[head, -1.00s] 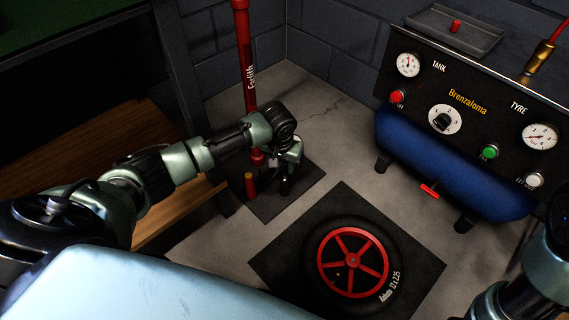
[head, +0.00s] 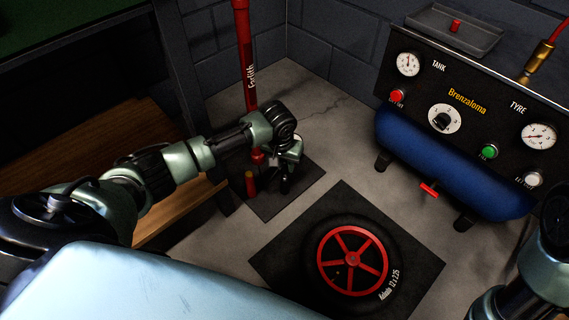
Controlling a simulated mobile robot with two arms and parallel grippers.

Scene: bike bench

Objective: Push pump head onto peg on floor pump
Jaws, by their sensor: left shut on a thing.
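The red floor pump (head: 244,55) stands upright at the back left, its lower end behind my arm. A short red peg with a yellowish top (head: 250,184) stands near its foot on the dark base plate. My left gripper (head: 287,182) points down over the plate, just right of the peg. It is shut on a small dark thing, which looks like the pump head but is mostly hidden by the fingers. A gap shows between the gripper and the peg. Of my right arm only a part shows at the lower right edge; its gripper is out of view.
A wheel with a red rim (head: 352,262) lies on a dark mat (head: 277,266) in front. A blue compressor (head: 440,170) with a black gauge panel stands at the right. A wooden shelf (head: 95,150) is at the left. Bare floor (head: 335,135) lies between pump and compressor.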

